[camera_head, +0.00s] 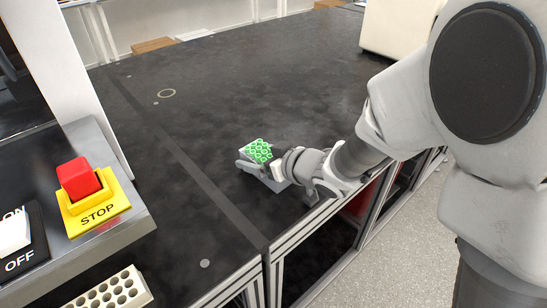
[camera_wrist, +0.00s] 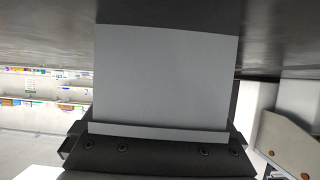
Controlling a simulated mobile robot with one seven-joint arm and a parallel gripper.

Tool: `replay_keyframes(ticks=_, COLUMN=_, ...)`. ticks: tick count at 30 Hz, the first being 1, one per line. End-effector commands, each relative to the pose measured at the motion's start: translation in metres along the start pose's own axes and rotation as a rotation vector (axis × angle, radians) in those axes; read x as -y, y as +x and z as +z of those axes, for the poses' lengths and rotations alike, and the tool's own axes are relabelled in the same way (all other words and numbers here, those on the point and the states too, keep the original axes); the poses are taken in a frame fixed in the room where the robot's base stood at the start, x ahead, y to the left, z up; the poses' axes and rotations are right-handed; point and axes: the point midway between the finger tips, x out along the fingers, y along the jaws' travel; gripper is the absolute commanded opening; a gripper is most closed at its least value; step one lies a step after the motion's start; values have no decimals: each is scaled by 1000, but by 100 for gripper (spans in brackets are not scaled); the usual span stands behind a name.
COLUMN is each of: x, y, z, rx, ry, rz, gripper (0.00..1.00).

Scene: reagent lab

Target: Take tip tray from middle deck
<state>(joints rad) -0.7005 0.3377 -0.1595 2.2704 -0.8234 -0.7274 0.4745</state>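The tip tray (camera_head: 258,151) is a small grey box with a green, ring-patterned top. It is on or just above the black deck, near the deck's front edge in the head view. My gripper (camera_head: 250,166) reaches it from the right, with one finger along its near left side. The other finger is hidden, and I cannot tell whether the fingers press on the tray. In the wrist view a plain grey face, apparently the tray's side (camera_wrist: 165,75), fills the middle, close in front of the dark gripper body.
The black deck (camera_head: 215,85) is mostly clear to the left of and behind the tray. A panel with a red stop button (camera_head: 77,179) and a white perforated rack (camera_head: 112,291) are at lower left. A pale box (camera_head: 391,28) stands at the back right.

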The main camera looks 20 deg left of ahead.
Motion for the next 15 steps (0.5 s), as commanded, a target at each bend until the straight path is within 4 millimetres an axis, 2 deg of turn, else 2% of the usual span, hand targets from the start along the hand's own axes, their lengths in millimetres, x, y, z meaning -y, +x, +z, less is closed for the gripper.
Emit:
replay_keyframes(ticks=1, x=0, y=0, z=0, rx=0, ry=0, rz=0, gripper=82)
replay_keyframes(ticks=9, x=0, y=0, z=0, rx=0, ry=0, rz=0, gripper=33)
replay_keyframes(ticks=12, x=0, y=0, z=0, rx=0, ry=0, rz=0, gripper=18)
replay_keyframes(ticks=15, x=0, y=0, z=0, rx=0, ry=0, rz=0, gripper=18)
